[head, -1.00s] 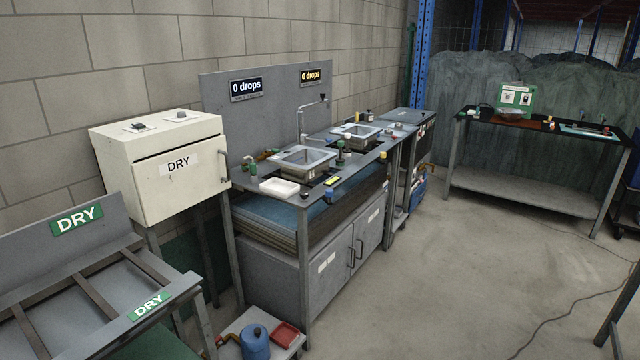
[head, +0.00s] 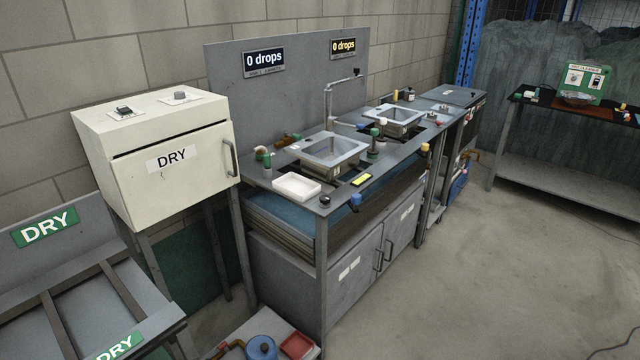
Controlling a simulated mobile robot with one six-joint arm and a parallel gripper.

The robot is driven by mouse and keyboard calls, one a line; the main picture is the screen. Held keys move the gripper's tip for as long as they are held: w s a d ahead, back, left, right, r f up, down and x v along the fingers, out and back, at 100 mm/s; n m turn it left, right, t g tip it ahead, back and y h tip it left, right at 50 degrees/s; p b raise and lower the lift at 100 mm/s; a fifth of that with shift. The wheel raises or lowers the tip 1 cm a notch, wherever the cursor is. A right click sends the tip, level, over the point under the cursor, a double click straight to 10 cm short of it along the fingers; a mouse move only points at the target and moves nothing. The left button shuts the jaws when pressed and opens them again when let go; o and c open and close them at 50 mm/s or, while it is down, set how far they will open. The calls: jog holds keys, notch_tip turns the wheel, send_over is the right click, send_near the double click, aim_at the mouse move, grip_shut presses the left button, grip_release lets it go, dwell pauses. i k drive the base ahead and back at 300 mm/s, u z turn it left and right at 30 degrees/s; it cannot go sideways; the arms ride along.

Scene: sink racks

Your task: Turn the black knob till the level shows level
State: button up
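A small black knob (head: 325,200) sits at the near front corner of the grey sink bench, beside a blue knob (head: 355,199). A small yellow bar that looks like a level (head: 361,180) lies on the bench top behind the blue knob. Its bubble is too small to read. My gripper is not in the head view.
The grey sink bench (head: 395,166) holds two sinks, a white tray (head: 297,186) and several taps. A blue can (head: 262,347) stands low in front. Floor to the right is clear.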

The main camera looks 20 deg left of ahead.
aim_at(325, 199)
jog(key=u, duration=0.45)
jog(key=i, duration=0.85)
jog(key=u, duration=0.5)
